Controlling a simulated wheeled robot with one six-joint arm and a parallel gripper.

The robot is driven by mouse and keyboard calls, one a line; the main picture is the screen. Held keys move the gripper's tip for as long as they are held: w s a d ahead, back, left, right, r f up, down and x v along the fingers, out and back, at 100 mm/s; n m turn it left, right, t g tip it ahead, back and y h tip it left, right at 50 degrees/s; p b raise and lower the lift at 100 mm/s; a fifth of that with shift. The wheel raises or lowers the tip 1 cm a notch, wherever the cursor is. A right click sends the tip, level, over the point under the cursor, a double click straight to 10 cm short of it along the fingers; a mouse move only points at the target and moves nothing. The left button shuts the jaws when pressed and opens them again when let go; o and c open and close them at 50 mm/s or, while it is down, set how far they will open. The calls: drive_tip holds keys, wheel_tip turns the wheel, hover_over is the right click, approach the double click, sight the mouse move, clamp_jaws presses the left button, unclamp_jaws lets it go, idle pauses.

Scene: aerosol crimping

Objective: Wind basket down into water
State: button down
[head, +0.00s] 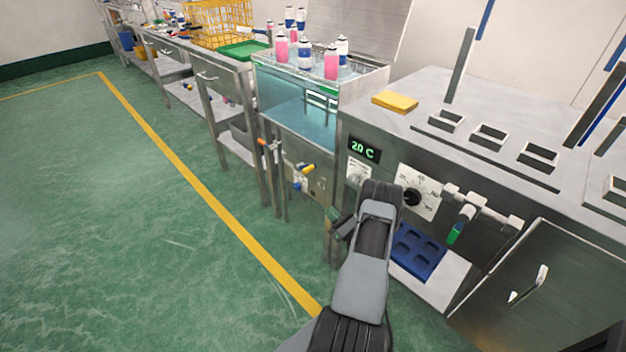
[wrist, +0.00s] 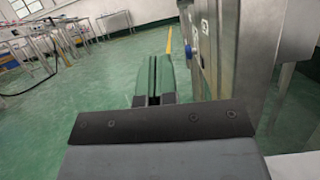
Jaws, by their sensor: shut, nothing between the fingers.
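The water tank (head: 278,92) is glass-fronted with blue-green water, left of the steel machine. Several pink (head: 331,66) and white-and-blue cans (head: 305,54) stand upright at the tank's top. The basket under them cannot be made out clearly. An orange-knobbed handle (head: 263,142) shows at the tank's left front, and a yellow handle (head: 308,168) on its lower panel. I cannot tell which winds the basket. My gripper (head: 332,214) is below and right of these handles, apart from them. In the wrist view its green fingers (wrist: 153,80) are together and empty.
The steel machine (head: 480,110) with a 20 C display (head: 364,149) stands close on the right. A blue tray (head: 417,251) lies beside my arm. A yellow wire basket (head: 222,22) stands on the far bench. The green floor (head: 130,230) at left is clear.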

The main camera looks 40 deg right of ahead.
drive_tip(key=w+r+b, duration=0.1)
drive_tip(key=w+r, duration=0.8)
drive_tip(key=w, duration=0.1)
drive_tip(key=shift+a+r+n+t+b, duration=0.2)
drive_tip(key=shift+r+n+t+b, duration=0.1)
drive_tip(key=shift+n+t+b, duration=0.1)
drive_tip(key=shift+w, duration=0.1)
